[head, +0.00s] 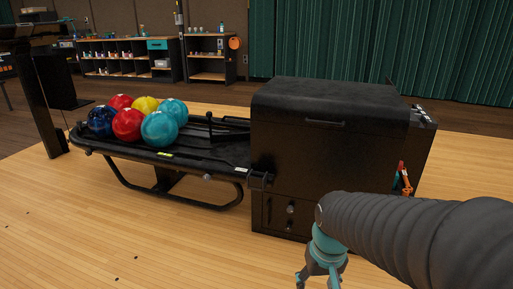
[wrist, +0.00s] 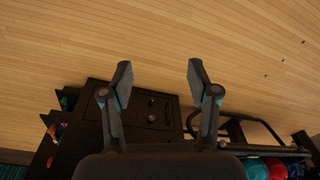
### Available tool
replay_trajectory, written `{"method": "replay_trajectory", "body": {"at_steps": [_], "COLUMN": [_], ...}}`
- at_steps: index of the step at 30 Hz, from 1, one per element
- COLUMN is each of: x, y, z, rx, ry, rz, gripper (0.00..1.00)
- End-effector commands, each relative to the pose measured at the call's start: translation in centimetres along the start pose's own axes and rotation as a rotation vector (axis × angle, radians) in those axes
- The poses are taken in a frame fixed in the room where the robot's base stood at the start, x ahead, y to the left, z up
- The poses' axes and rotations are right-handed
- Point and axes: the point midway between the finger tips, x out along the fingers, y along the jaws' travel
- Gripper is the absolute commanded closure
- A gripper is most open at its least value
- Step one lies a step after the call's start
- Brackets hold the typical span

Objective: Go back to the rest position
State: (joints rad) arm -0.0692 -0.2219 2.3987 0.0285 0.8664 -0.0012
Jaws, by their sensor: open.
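My gripper (head: 321,279) hangs low at the front right of the black ball-return cabinet in the head view, at the end of my grey sleeved arm. In the wrist view my gripper (wrist: 159,80) has its two fingers spread wide apart with nothing between them. Wooden floor shows beyond the fingertips. The ball return's black cabinet (head: 325,150) stands behind the gripper, and its front with knobs also shows in the wrist view (wrist: 140,100). In the head view the fingertips are partly cut off by the lower edge.
Several bowling balls, including a teal one (head: 159,129), rest on the black rack (head: 190,162) left of the cabinet. Shelves (head: 130,60) stand at the back. The wooden floor (head: 110,225) at front left is clear.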

Motion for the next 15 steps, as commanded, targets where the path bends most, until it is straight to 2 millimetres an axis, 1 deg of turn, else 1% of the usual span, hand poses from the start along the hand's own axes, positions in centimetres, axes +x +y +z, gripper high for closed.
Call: {"method": "replay_trajectory", "body": {"at_steps": [1, 6, 12, 15], "x": [-1.7, -5.6, -10.2, -12.2], "y": [0.3, 1.0, 1.5, 1.6], "z": [0.9, 3.3, 5.1, 5.5], "rx": [0.001, 0.006, 0.023, 0.031], "ry": [0.024, 0.117, 0.263, 0.328], "rz": [0.005, 0.021, 0.030, 0.033], "gripper": [0.40, 0.40, 0.40, 0.40]}}
